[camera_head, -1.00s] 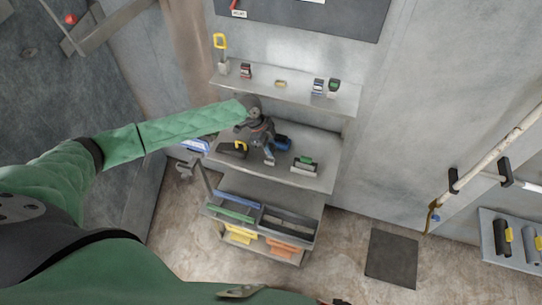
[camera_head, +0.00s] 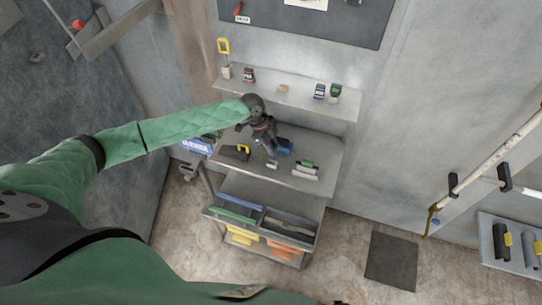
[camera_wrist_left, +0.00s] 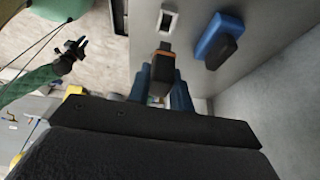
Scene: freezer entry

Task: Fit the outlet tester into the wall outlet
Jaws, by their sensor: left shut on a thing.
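My left gripper (camera_head: 268,150) is over the top of the grey cart. Its blue-grey fingers (camera_wrist_left: 160,88) are shut on a small dark piece with an orange band (camera_wrist_left: 159,72), which looks like the outlet tester. Just beyond its tip in the wrist view is a small white-framed block with a dark opening (camera_wrist_left: 168,22); it also shows as a pale block in the head view (camera_head: 272,164). I cannot tell whether it is the outlet, or whether tester and block touch. My right gripper (camera_wrist_left: 75,48) shows small in the wrist view, apart from these; its jaws are unclear.
A blue block with a dark top (camera_wrist_left: 220,40) stands right of the held piece. The cart top (camera_head: 315,150) also carries a black-and-yellow tool (camera_head: 235,152) and a green-and-grey item (camera_head: 305,168). A wall shelf (camera_head: 300,100) with several small items is behind.

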